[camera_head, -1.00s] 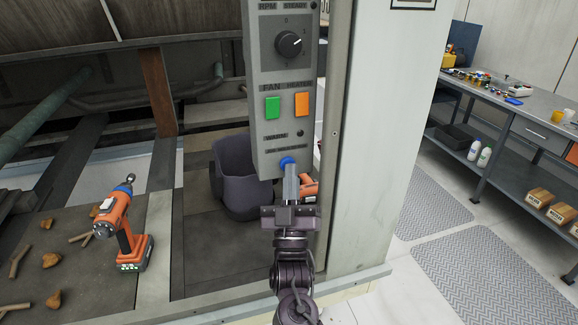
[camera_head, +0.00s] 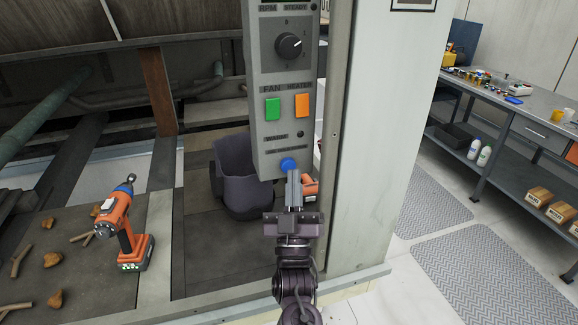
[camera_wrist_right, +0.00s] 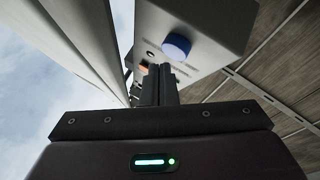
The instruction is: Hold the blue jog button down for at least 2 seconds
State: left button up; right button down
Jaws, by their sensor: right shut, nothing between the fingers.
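The blue jog button (camera_head: 288,164) is at the bottom of the grey control panel (camera_head: 262,150), and all of its round face shows. My right gripper (camera_head: 294,174) is shut and empty, its fingertips just below and a little right of the button in the head view. In the right wrist view, the button (camera_wrist_right: 177,46) shows beyond and to the right of the closed fingertips (camera_wrist_right: 160,70), with what looks like a small gap. The left gripper is not in view.
A green switch (camera_head: 272,108), an orange switch (camera_head: 302,105) and a black knob (camera_head: 290,44) sit higher on the panel. A pale post (camera_head: 375,150) stands close on the right. A dark bucket (camera_head: 236,160) and an orange drill (camera_head: 122,228) stand to the left.

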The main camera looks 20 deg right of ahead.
jog(key=s+p, duration=0.1)
jog(key=s, duration=0.4)
jog(key=shift+d+p, duration=0.1)
jog(key=shift+p, duration=0.25)
jog(key=shift+w, duration=0.1)
